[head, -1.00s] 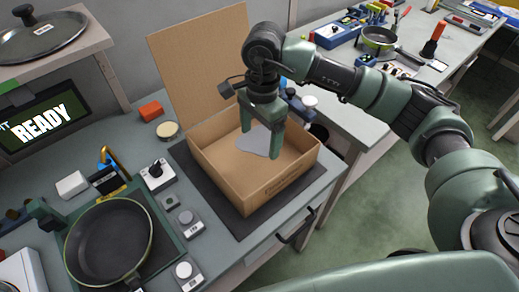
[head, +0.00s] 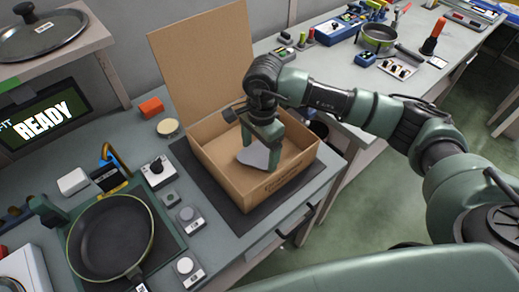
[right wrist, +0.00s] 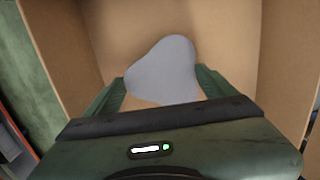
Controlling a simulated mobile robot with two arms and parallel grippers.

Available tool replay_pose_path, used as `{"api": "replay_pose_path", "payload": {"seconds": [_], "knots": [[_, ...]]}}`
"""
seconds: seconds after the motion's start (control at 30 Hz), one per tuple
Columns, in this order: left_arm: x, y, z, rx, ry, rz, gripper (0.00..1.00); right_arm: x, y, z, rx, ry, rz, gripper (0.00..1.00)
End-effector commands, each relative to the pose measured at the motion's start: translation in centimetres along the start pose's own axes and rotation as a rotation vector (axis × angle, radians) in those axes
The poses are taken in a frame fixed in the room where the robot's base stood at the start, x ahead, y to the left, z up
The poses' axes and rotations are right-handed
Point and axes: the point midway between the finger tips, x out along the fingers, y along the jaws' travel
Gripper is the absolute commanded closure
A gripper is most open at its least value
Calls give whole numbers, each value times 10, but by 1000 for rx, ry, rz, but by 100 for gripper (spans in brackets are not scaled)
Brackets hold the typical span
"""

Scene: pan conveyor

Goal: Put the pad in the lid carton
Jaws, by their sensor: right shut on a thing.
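The open cardboard carton (head: 272,188) stands on a dark mat with its flap raised at the back. My right gripper (head: 259,158) reaches down inside it. It is shut on the grey pad (head: 254,155), a flat rounded piece. In the right wrist view the pad (right wrist: 163,70) shows between the two fingers (right wrist: 160,88), with the carton's brown walls around it. Whether the pad touches the carton floor I cannot tell. My left gripper does not show clearly in the head view.
A frying pan (head: 110,238) sits on a green fixture at the lower left, beside small button boxes (head: 188,217). A glass lid (head: 40,35) lies on the shelf at the upper left. An orange block (head: 151,107) and a round tin (head: 168,128) stand left of the carton.

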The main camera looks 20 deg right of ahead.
Motion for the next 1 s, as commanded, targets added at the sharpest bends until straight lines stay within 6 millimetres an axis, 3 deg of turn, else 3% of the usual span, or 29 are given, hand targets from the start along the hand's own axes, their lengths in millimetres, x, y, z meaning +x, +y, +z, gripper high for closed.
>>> {"api": "replay_pose_path", "payload": {"seconds": [0.43, 0.47, 0.5, 0.77, 0.97, 1.0], "knots": [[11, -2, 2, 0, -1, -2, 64, 8, 0, -1, 0, 0, 1, 51], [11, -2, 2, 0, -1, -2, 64, 8, 0, -1, 0, 0, 1, 9], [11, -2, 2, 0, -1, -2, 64, 8, 0, -1, 0, 0, 1, 0], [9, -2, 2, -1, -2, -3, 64, 7, 0, 0, 0, 0, 0, 0], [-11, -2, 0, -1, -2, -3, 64, -11, 0, 0, 1, 0, 0, 0], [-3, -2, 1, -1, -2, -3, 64, -13, -2, 0, 0, 1, -5, 0]]}}
